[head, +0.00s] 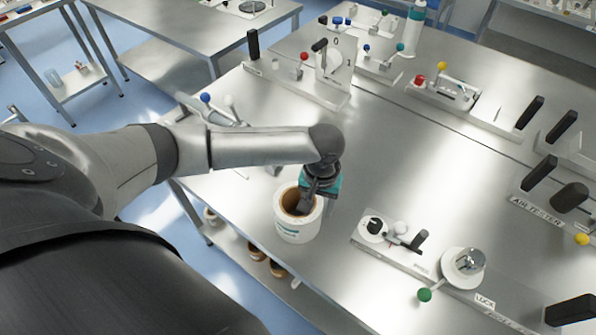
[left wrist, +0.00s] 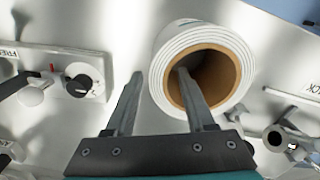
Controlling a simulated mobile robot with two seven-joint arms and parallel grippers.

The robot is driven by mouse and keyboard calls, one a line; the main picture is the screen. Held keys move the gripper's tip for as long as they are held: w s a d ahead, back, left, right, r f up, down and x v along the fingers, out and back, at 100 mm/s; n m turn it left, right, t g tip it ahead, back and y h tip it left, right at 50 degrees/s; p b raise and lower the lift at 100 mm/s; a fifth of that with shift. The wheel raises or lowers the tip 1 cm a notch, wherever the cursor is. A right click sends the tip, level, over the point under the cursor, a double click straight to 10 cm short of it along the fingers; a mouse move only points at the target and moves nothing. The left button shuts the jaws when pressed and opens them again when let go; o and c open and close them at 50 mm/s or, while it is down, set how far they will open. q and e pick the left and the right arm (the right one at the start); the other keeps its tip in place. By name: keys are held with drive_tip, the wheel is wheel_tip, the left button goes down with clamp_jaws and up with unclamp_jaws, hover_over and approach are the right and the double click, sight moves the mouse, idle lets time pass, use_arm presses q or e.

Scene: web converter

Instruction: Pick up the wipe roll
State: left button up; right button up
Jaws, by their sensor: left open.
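The wipe roll (head: 299,222) is a white roll with a brown cardboard core, standing upright near the table's front edge in the head view. It also shows in the left wrist view (left wrist: 160,82), with its hollow core facing the camera. My left gripper (head: 305,205) is over the roll, pointing down. In the left wrist view the left gripper (left wrist: 160,85) is open. One finger is over the core opening and the other is outside the roll, so the roll's wall lies between them. I cannot tell how deep the fingers reach. My right gripper is not in view.
The metal table (head: 340,265) has a fixture with a black knob and a green ball (head: 425,294) right of the roll. The table around the roll is clear. Brown-topped items sit on a shelf below.

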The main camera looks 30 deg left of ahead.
use_arm(q)
drive_tip(key=shift+c, duration=0.3)
clamp_jaws()
idle(1.0)
